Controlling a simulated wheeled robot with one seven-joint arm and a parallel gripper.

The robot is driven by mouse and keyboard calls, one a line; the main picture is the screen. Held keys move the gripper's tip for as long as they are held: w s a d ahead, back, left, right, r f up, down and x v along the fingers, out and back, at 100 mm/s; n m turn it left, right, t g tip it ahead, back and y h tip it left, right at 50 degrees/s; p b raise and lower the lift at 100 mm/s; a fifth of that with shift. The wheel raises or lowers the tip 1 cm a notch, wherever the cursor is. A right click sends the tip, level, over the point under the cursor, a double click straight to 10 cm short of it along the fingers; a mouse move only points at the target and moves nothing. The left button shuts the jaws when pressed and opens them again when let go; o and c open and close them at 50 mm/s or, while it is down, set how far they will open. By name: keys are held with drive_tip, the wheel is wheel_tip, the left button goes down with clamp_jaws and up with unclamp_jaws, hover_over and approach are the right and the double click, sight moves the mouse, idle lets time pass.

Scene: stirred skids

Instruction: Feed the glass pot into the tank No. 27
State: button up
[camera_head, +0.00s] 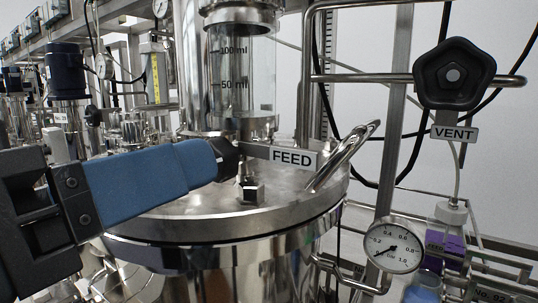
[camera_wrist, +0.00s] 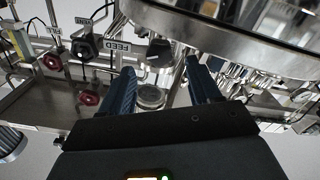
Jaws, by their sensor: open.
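The glass pot (camera_head: 245,75) is a clear cylinder marked 50 ml and 100 ml, upright above the steel lid of a tank (camera_head: 285,190). It looks empty. A FEED tag (camera_head: 291,157) hangs below it, beside a small black knob (camera_head: 228,158). My gripper (camera_head: 212,160) reaches in from the left, its blue finger close to the knob; I cannot tell if they touch. In the wrist view, my gripper (camera_wrist: 160,68) is open, with two blue fingers apart and the black knob (camera_wrist: 158,50) ahead between them. No number 27 is readable.
A black VENT knob (camera_head: 454,74) sits on a pipe at upper right. A bent steel handle (camera_head: 343,155) rises from the lid. A pressure gauge (camera_head: 393,245) is at lower right. More knobs and pipes crowd the left. Red knobs (camera_wrist: 86,97) show in the wrist view.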

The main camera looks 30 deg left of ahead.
sight(199, 208)
drive_tip(key=shift+w+d, duration=0.15)
drive_tip(key=shift+w, duration=2)
drive_tip(key=shift+c, duration=0.2)
drive_tip(key=c, duration=1)
drive_tip(key=shift+f, duration=0.1)
drive_tip(key=m+b, duration=0.2)
drive_tip(key=shift+f+b, duration=0.15)
drive_tip(key=shift+b, duration=0.2)
drive_tip(key=shift+d+r+m+b, duration=0.1)
drive_tip(key=shift+r+m+b, duration=0.1)
drive_tip(key=shift+m+b, duration=1.75)
